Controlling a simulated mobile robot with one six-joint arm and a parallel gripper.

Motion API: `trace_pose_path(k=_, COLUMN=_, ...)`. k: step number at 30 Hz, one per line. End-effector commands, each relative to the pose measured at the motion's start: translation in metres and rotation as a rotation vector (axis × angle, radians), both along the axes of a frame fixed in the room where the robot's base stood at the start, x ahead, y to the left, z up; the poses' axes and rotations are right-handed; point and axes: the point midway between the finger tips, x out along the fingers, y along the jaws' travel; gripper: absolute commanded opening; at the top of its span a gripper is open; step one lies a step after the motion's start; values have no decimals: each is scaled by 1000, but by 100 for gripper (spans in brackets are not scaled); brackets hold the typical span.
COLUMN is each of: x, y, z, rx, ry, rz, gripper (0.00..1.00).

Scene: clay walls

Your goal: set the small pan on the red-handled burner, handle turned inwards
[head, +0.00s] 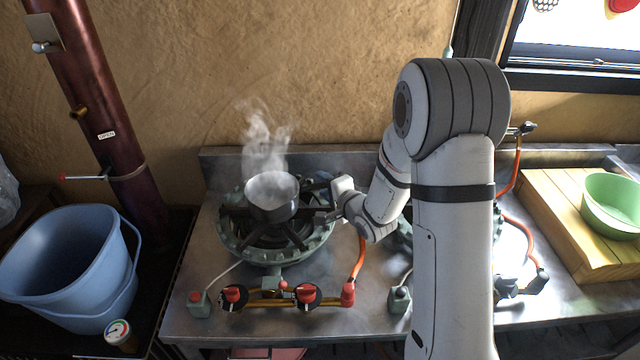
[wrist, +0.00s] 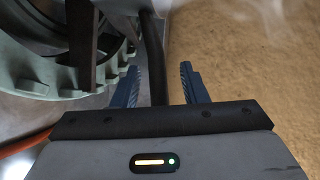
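The small dark pan (head: 272,198) sits upright on the black grate of the left burner (head: 235,245), with steam rising from it. Red-handled valves (head: 307,294) are in front of this burner. My gripper (head: 322,198) is at the pan's right side. In the wrist view my gripper (wrist: 158,84) has its two blue fingers apart, with a dark bar (wrist: 152,55), seemingly the pan's handle, between them. Gaps show on both sides of the bar. The handle seems to point right, toward my gripper, which partly hides it.
A second burner (head: 405,236) is mostly hidden behind my arm. Orange hoses (head: 358,258) run by both burners. A blue bucket (head: 70,265) stands at left; a green bowl (head: 612,203) sits on a wooden board (head: 560,225) at right. The wall is close behind.

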Motion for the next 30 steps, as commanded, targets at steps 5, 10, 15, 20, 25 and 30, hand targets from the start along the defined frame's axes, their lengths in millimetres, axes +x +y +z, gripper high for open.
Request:
trace_pose_path(k=5, x=-35, y=-20, z=10, rx=0, ry=0, rz=-3, gripper=40)
trace_pose_path(k=10, x=-61, y=-35, z=18, rx=0, ry=0, rz=-3, gripper=40)
trace_pose_path(k=15, x=-76, y=-43, z=22, rx=-2, ry=0, rz=-2, gripper=40)
trace_pose_path(k=20, x=-79, y=-54, z=28, rx=-121, ry=0, rz=-25, gripper=40)
trace_pose_path(k=25, x=-88, y=-86, z=40, rx=-478, ry=49, rz=-68, gripper=40)
trace_pose_path(k=30, x=-124, y=-120, z=54, rx=-832, ry=185, rz=-32, gripper=40)
